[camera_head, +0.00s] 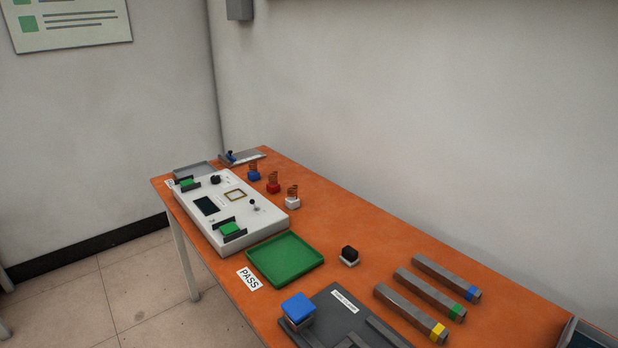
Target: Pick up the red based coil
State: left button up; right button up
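The red based coil (273,183) stands upright on the orange table, behind the white heater unit. It has a red base with a copper-coloured winding on top. It is the middle one of three similar coils. A blue based coil (254,172) stands to its left and farther back. A white based coil (292,197) stands to its right and nearer. All three are apart from each other. Neither of my grippers is in view.
A black-topped button (349,255) and three grey bars (430,292) lie right. Table around the coils is clear.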

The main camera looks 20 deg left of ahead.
aim_at(273, 187)
jog(key=i+j+z, duration=0.15)
jog(key=j, duration=0.35)
jog(key=i+j+z, duration=0.15)
jog(key=j, duration=0.35)
jog(key=i+j+z, duration=0.15)
jog(key=j, duration=0.35)
jog(key=j+z, duration=0.15)
jog(key=j, duration=0.4)
